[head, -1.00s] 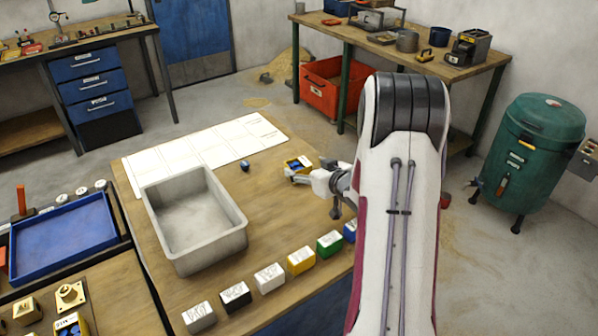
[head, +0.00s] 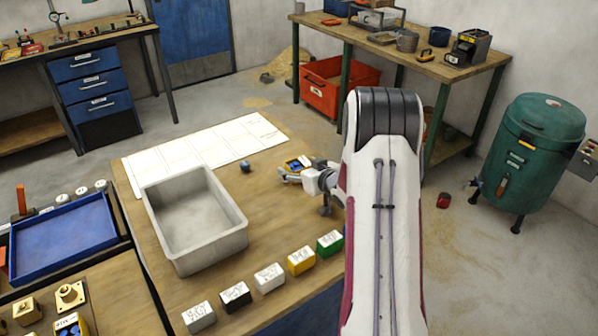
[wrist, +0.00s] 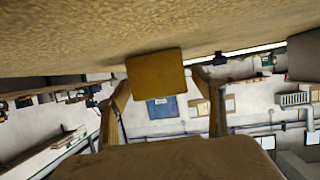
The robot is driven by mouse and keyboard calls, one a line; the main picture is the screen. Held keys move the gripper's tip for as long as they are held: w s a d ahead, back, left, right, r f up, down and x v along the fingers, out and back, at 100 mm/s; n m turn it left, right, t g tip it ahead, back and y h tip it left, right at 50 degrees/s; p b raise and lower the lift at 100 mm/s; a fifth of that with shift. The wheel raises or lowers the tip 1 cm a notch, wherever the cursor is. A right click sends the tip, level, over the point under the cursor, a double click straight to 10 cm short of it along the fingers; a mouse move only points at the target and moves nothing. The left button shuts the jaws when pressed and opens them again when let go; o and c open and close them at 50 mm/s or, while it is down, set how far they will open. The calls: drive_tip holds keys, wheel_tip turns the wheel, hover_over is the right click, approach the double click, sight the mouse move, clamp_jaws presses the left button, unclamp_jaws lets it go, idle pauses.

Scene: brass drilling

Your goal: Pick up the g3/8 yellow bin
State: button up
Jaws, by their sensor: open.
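A small yellow bin (head: 305,160) with blue contents stands on the wooden bench, beside the white grid sheet; any label is too small to read. My gripper (head: 284,175) is open at its near side in the head view, partly covering it. In the wrist view, a plain yellow face of the bin (wrist: 156,75) shows ahead, roughly between the two spread fingers (wrist: 168,95), nearer the left one. I cannot tell whether a finger touches it. Another yellow box (head: 301,261) stands in the row along the bench's front edge.
A grey tray (head: 240,236) stands left of my gripper. A small dark blue object (head: 245,167) lies between them. White, black and green boxes (head: 329,243) line the front edge. Bare wood lies between that row and my gripper.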

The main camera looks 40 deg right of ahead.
idle(0.3)
drive_tip(key=c, duration=1.2)
drive_tip(key=shift+c, duration=0.2)
drive_tip(key=shift+r, duration=0.2)
wheel_tip(320, 180, up, 10)
drive_tip(key=shift+f, duration=0.15)
